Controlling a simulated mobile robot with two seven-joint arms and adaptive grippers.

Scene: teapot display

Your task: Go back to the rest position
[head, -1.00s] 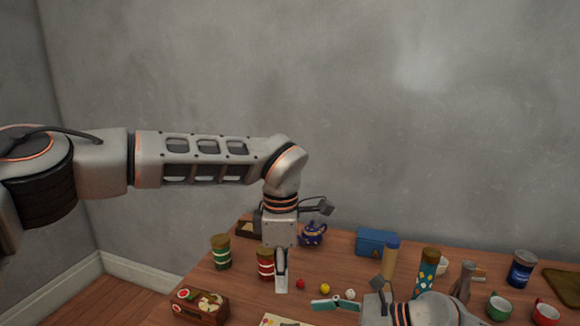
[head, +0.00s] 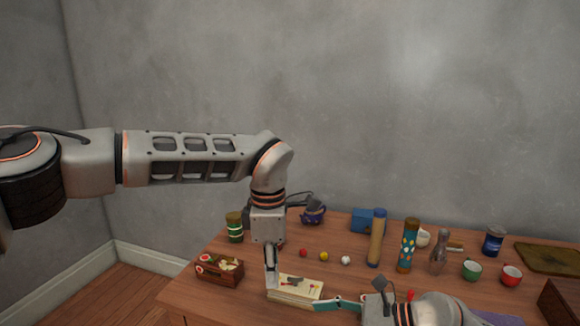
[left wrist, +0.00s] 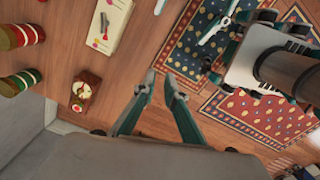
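My left gripper (head: 271,270) hangs pointing down over the left part of the wooden table in the head view, in front of the cream booklet's left end. A dark purple teapot (head: 313,213) stands at the back of the table, behind and right of my left wrist.
A wooden box with food-like pieces (head: 219,270) and a green-banded jar (head: 235,228) stand left. Small balls (head: 324,257), a tall blue-capped cylinder (head: 376,238), a patterned cylinder (head: 407,246) and cups (head: 471,270) are right. Patterned rugs (left wrist: 245,115) show in the left wrist view.

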